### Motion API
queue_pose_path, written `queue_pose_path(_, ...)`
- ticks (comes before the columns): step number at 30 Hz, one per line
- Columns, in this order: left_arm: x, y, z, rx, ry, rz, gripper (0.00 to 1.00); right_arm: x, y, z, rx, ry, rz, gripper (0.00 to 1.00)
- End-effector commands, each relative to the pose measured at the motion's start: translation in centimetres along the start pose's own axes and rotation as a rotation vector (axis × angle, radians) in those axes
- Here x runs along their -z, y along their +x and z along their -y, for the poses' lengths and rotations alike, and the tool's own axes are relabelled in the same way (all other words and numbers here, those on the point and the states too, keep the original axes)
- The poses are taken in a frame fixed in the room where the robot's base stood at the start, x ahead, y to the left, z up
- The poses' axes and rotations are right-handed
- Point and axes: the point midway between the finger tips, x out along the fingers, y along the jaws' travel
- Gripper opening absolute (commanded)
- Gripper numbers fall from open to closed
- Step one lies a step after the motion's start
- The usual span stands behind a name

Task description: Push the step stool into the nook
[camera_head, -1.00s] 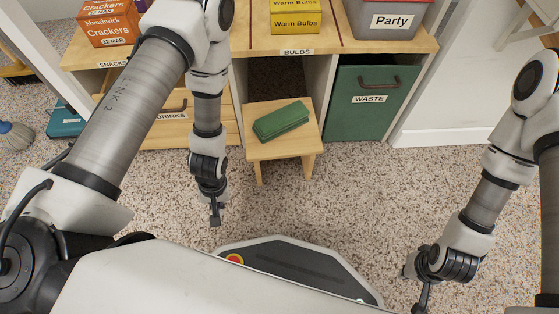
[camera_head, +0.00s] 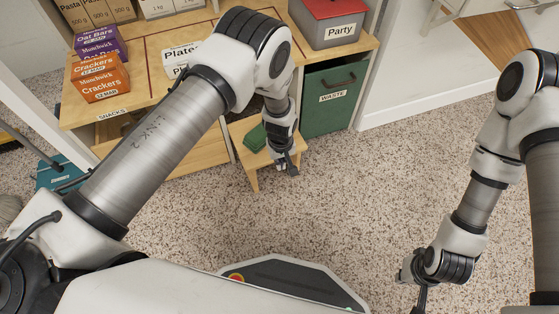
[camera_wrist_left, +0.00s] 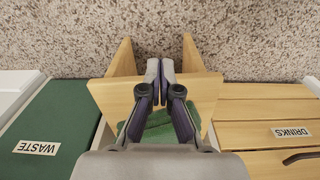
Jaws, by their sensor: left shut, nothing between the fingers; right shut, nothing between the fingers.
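The light wooden step stool (camera_head: 240,133) stands upright at the nook between the drinks drawer and the waste bin, its front part sticking out. A green case (camera_head: 254,139) lies on its seat. In the left wrist view, the stool (camera_wrist_left: 205,92) shows its splayed front legs, and the case (camera_wrist_left: 160,124) is partly behind my fingers. My left gripper (camera_head: 290,169) is shut and empty, low at the stool's front; in the wrist view its fingertips (camera_wrist_left: 160,70) are between the legs. Contact is unclear. My right gripper (camera_head: 422,300) is shut over floor at the right. My left arm hides the nook's interior.
The green waste bin (camera_head: 331,100) is right of the stool; the drinks drawer (camera_wrist_left: 265,130) is on its other side. A counter above holds snack boxes (camera_head: 99,77) and a party box (camera_head: 330,27). Speckled floor (camera_head: 330,210) in front is clear.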

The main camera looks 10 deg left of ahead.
Motion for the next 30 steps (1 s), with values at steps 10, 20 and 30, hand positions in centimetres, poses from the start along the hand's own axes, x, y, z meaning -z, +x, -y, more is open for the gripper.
queue_pose_path(10, 0.0, 8.4, 0.1, 0.0, -0.002, 0.002, 0.0, 0.0, 4.5, 0.0, 0.0, 0.0, 0.0, 0.0)
queue_pose_path(20, 4.0, 7.4, 0.1, 0.0, -0.001, 0.0, 0.0, 0.0, 5.3, 0.0, 0.0, 0.0, 0.0, 0.0)
queue_pose_path(30, 4.2, 7.3, 0.3, 0.001, -0.001, 0.0, 0.0, 0.0, 5.2, 0.0, 0.0, 0.0, 0.0, 0.0)
